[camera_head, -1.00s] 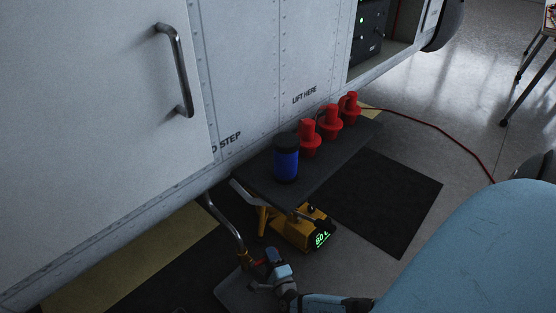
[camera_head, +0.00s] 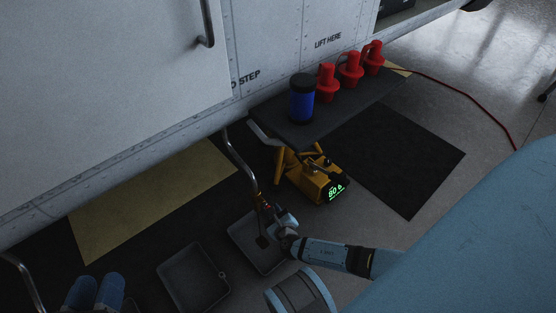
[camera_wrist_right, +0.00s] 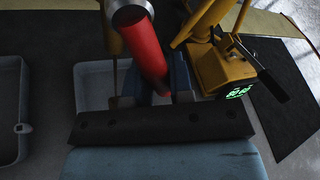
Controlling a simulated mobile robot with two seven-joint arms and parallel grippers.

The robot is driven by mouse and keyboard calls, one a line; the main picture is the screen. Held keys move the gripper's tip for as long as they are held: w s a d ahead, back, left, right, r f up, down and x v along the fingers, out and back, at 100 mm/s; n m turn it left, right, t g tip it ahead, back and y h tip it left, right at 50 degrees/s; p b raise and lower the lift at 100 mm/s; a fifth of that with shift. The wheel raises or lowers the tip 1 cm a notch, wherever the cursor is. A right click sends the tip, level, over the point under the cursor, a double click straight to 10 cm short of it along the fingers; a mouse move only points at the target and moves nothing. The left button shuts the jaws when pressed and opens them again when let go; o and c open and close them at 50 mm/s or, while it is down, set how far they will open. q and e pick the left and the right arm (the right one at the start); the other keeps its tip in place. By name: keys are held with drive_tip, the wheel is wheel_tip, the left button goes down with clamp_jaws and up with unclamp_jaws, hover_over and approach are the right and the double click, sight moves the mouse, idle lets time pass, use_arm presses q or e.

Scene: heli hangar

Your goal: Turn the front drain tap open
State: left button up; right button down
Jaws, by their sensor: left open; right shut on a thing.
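A bent metal drain pipe (camera_head: 238,158) comes down from under the helicopter's side and ends in a brass-coloured tap. My right gripper (camera_head: 270,222) is at the tap, above a grey tray. In the right wrist view the tap's red lever (camera_wrist_right: 146,52) runs down from a round metal end into my right gripper (camera_wrist_right: 165,88), which is shut on it. My left gripper (camera_head: 97,285) is open and empty at the lower left, near a second bent pipe (camera_head: 25,277). That pipe's lower end is out of view. I cannot tell which pipe is the front one.
Grey trays (camera_head: 193,276) (camera_head: 245,235) lie on the floor. A yellow jack scale (camera_head: 316,184) with a lit display stands close to the tap. A dark shelf above it holds a blue canister (camera_head: 302,102) and red plugs (camera_head: 350,70). A red cable (camera_head: 460,95) crosses the floor.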

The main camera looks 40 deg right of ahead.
drive_tip(key=shift+a+f+m+g+y, duration=0.25)
drive_tip(key=shift+a+m+y, duration=0.35)
drive_tip(key=shift+m, duration=0.4)
drive_tip(key=shift+a+m+y, duration=0.8)
drive_tip(key=shift+a+m, duration=0.05)
drive_tip(key=shift+m, duration=0.15)
drive_tip(key=shift+g, duration=0.25)
drive_tip(key=c, duration=1)
unclamp_jaws()
drive_tip(key=shift+a+f, duration=0.1)
drive_tip(key=shift+s, duration=0.1)
